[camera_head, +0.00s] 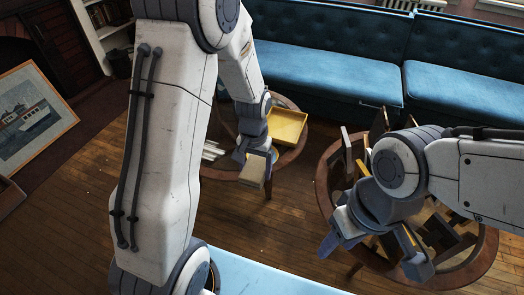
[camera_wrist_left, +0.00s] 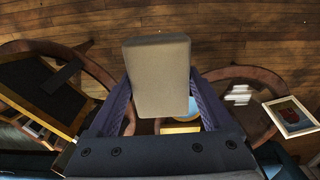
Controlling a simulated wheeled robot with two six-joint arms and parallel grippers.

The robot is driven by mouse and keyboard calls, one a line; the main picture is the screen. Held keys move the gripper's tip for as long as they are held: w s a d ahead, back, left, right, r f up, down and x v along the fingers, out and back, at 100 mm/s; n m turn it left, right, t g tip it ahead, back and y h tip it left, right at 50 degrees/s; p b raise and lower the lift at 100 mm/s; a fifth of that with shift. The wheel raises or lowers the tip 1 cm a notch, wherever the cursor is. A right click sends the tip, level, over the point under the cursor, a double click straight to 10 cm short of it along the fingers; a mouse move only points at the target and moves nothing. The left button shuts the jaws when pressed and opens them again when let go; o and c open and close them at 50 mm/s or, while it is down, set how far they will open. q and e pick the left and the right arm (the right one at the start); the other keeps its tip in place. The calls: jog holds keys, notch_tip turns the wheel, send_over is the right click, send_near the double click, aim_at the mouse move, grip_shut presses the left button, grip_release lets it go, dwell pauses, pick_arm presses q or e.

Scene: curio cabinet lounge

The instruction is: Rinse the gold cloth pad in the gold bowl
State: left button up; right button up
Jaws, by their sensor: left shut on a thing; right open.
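My left gripper (camera_head: 258,160) is shut on a beige-gold cloth pad (camera_head: 253,174), a thick rounded block. The pad is held over the near side of the left round table. In the left wrist view the pad (camera_wrist_left: 158,75) sticks out between both fingers. A gold and pale blue shape (camera_wrist_left: 181,128) shows partly behind the pad and the gripper there. I cannot tell whether it is the gold bowl. No bowl shows clearly in the head view, where my arm and gripper hide part of the tabletop. My right gripper (camera_head: 373,256) is open over the right round table.
A square yellow tray (camera_head: 288,127) lies on the left round table (camera_head: 298,152), with white sticks (camera_head: 212,150) at its left. The right round table (camera_head: 478,262) holds several upright dark panels. A blue sofa (camera_head: 335,67) stands behind. A framed picture (camera_head: 33,116) leans at the left.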

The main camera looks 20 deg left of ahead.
aim_at(255, 168)
pick_arm(q)
notch_tip(255, 168, up, 5)
jog(key=p, duration=0.5)
jog(key=shift+r, duration=0.1)
dwell(0.5)
jog(key=s+r+p, duration=0.1)
jog(key=p, duration=0.3)
jog(key=r+p, duration=0.1)
jog(key=p, duration=0.3)
jog(key=shift+s+r+p, duration=0.25)
jog(key=shift+s+p, duration=0.05)
jog(key=shift+s, duration=0.05)
jog(key=shift+s+f+p, duration=0.1)
jog(key=shift+s+p, duration=0.05)
jog(key=shift+p, duration=0.15)
jog(key=shift+a+f, duration=0.1)
